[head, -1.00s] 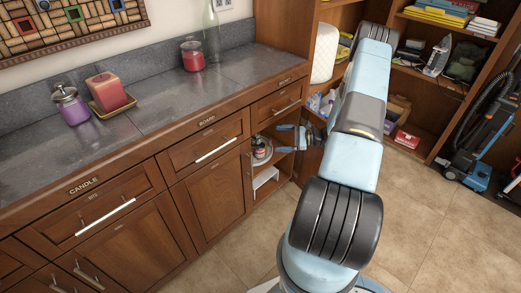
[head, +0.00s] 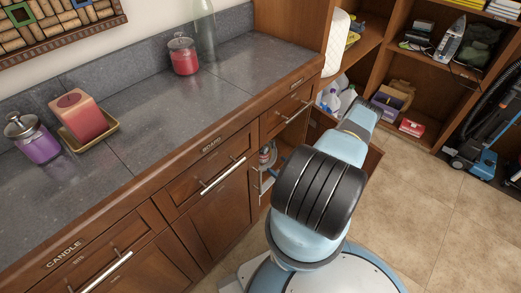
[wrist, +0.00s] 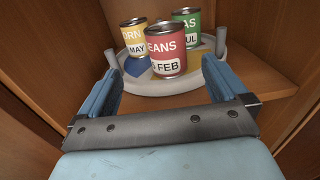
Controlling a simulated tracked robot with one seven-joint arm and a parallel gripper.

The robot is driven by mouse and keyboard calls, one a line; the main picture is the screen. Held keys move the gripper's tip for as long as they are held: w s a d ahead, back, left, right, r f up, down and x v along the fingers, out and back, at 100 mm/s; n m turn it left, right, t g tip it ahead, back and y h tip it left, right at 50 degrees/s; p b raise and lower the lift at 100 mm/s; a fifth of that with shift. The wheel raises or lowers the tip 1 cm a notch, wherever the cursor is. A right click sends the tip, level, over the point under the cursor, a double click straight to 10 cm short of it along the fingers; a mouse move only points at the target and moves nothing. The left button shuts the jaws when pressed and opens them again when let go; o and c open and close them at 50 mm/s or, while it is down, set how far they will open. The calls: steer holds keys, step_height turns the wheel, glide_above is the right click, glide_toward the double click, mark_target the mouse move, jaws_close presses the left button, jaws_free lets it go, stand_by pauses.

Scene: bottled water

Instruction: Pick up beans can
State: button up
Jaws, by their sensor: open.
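The beans can (wrist: 166,50), red with a white "FEB" band, stands upright on a round grey tray (wrist: 210,78) inside the cabinet in the wrist view. A yellow corn can (wrist: 133,38) stands behind it to the left and a green can (wrist: 187,27) behind it to the right. My gripper (wrist: 160,82) is open, with its two blue fingers apart. The beans can is ahead of the gap between them, and nothing is held. In the head view my arm hides most of the cabinet opening.
Wooden cabinet walls stand close on both sides, the left one (wrist: 40,75) nearest in the wrist view. In the head view the counter (head: 150,110) carries a purple jar (head: 35,140), an orange candle (head: 80,115) and a red jar (head: 184,55). The tiled floor (head: 430,220) at right is open.

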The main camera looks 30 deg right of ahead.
mark_target(267, 157)
steer(key=x, duration=0.8)
steer(key=shift+w+d+f, duration=0.15)
steer(key=shift+w, duration=0.1)
steer(key=shift+d+x, duration=0.15)
steer(key=shift+x, duration=1.2)
steer(key=shift+d+x, duration=0.15)
steer(key=shift+x, duration=1.2)
steer(key=shift+w, duration=0.1)
steer(key=shift+c, duration=0.3)
steer(key=c, duration=1.3)
